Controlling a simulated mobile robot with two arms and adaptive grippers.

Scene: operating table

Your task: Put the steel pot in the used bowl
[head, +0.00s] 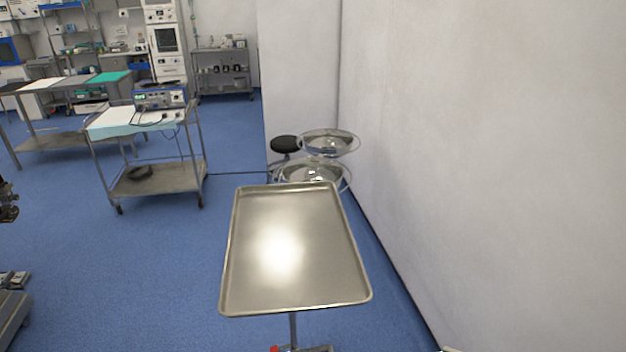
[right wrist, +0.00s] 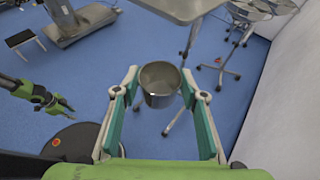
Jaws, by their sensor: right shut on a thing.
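The steel pot (right wrist: 160,92) is in the right wrist view, held between the fingertips of my right gripper (right wrist: 160,77). The gripper is shut on it, and the pot hangs above the blue floor with its open top showing. Two steel bowls on wheeled stands are by the wall in the head view: a farther bowl (head: 328,143) and a nearer bowl (head: 313,174). I cannot tell which is the used bowl. What looks like my left gripper (right wrist: 55,103) is at the left of the right wrist view; its jaw state is unclear.
An empty steel tray (head: 290,245) on a stand is in front of the bowls. A black stool (head: 285,144) stands beside them. The white wall (head: 480,150) closes off the right. A cart (head: 155,180) stands at left, with open blue floor between.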

